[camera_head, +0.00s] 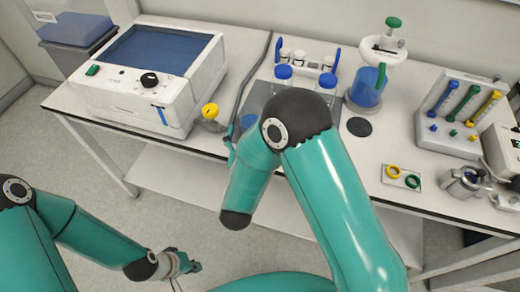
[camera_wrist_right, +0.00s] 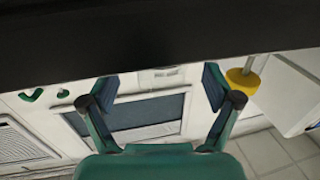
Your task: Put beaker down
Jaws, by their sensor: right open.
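My left gripper (camera_head: 180,263) shows small at the lower left of the head view, low over the floor and away from the bench; its jaw gap is not clear. My right gripper (camera_wrist_right: 158,85) is open in the right wrist view, its two fingers wide apart with nothing seen between them. In the head view my right arm hides most of that gripper. I cannot surely pick out the beaker. A clear vessel with blue contents (camera_head: 367,87) stands upright at the bench's back, and a small metal vessel (camera_head: 464,182) stands at the right. Neither gripper touches them.
A white instrument (camera_head: 150,75) fills the bench's left. Blue-capped bottles (camera_head: 283,72) stand behind my right arm. A rack with coloured tubes (camera_head: 460,112) is at right.

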